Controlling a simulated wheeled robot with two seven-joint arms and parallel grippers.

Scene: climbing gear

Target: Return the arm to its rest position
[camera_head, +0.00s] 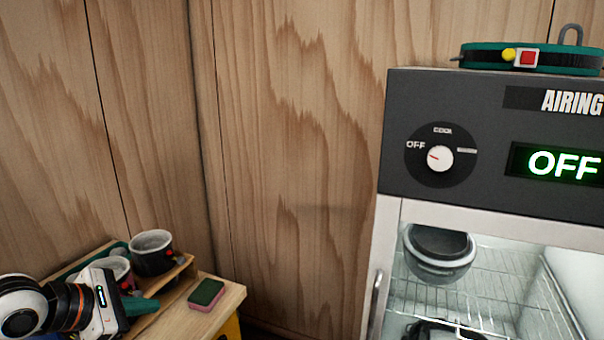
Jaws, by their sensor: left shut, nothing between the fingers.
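My left arm comes in at the bottom left corner. Its gripper (136,306) shows side-on, low over a wooden shelf unit, pointing right. It is shut with nothing held. Part of the arm is cut off by the picture edge. My right gripper is not in view.
A green and pink sponge (206,294) lies on the wooden top. At right stands a cabinet (392,130) reading OFF, with a green banded item (480,57) on top.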

